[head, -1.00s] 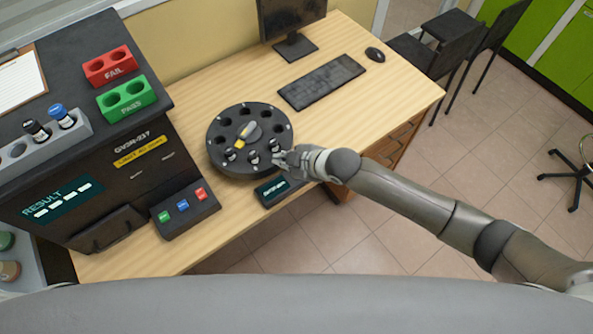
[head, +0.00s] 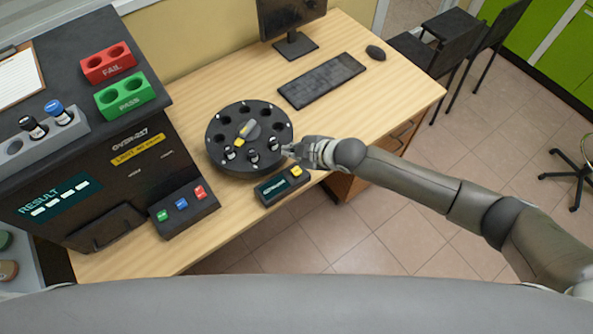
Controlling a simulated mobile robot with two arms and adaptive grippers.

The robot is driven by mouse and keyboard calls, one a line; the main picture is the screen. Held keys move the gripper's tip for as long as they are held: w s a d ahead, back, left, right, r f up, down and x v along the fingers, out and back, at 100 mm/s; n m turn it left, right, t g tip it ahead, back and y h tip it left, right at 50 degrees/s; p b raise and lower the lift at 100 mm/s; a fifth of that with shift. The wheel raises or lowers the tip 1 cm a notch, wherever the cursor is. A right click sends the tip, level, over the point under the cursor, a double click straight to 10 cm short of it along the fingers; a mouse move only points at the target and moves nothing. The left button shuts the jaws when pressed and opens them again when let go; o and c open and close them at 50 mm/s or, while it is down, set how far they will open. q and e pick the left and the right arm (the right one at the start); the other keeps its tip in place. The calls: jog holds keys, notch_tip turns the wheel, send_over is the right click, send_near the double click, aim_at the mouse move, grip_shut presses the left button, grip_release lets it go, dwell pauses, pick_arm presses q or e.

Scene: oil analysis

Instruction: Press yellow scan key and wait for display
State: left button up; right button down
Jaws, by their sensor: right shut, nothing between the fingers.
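The yellow scan key (head: 296,171) sits at the right end of a small black scanner box (head: 264,196) near the desk's front edge. The scanner's dark display (head: 272,187) shows a short line of pale text, too small to read. My right gripper (head: 289,151) is shut and empty. In the picture it is just above the yellow key, beside the right rim of the round black carousel (head: 225,163), and apart from the key. My left gripper is not in view.
The carousel holds several dark-capped vials in its front slots. A black analyser (head: 110,180) with a RESULT display and a button panel (head: 183,212) stands at left. A keyboard (head: 321,81) and monitor (head: 291,20) are behind. Bare desk (head: 225,237) lies in front.

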jog(key=b, duration=0.6)
send_over(295, 173)
notch_tip(295, 173, down, 7)
jog(key=shift+a+r, duration=0.1)
jog(key=shift+r, duration=0.05)
jog(key=shift+f, duration=0.55)
jog(key=shift+f, duration=0.1)
dwell(0.4)
jog(key=shift+f+b, duration=0.3)
jog(key=shift+f+b, duration=0.35)
jog(key=shift+f, duration=0.2)
dwell(0.6)
jog(key=shift+r, duration=0.1)
jog(key=shift+r+p, duration=0.85)
jog(key=shift+p, duration=0.1)
